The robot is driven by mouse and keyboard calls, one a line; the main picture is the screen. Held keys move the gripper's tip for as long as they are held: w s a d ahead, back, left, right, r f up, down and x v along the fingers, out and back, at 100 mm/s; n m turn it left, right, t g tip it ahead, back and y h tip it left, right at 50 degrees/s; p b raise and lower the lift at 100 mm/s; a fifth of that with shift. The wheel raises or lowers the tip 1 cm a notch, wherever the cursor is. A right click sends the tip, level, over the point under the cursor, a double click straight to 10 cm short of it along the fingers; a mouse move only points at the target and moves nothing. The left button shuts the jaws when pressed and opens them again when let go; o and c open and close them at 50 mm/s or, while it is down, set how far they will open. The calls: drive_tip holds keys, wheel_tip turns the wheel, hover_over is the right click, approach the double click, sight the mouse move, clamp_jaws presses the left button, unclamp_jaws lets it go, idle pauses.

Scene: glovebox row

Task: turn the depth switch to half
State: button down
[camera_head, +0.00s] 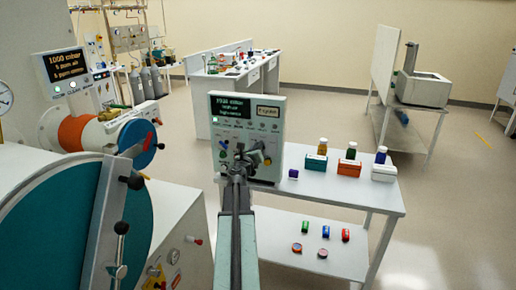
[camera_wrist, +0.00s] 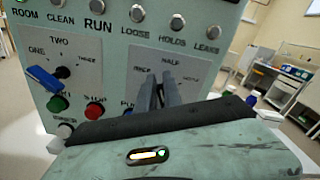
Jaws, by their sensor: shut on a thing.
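The panel of the control box (camera_head: 273,135) faces me on the bench, and its front also fills much of the wrist view (camera_wrist: 110,50). The right-hand dial plate (camera_wrist: 197,75) has the word HALF at its top, with a partly blurred word to the left. My gripper (camera_wrist: 160,90) is at this dial, its two fingers close together. It is shut on the depth switch, which the fingers hide, so I cannot read its pointing. In the head view my gripper (camera_head: 240,158) reaches the box front. A blue switch (camera_wrist: 45,79) sits at the dial marked ONE, TWO, THREE.
Green (camera_wrist: 57,104) and red (camera_wrist: 95,110) buttons sit left of my fingers. A large teal round door (camera_head: 50,235) is at left.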

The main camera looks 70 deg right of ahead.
drive_tip(key=shift+f+n, duration=0.1)
drive_tip(key=shift+n, duration=0.2)
drive_tip(key=c, duration=1.5)
unclamp_jaws()
drive_tip(key=a, duration=0.7)
drive_tip(key=shift+s+a, duration=0.25)
drive_tip(key=shift+a, duration=0.15)
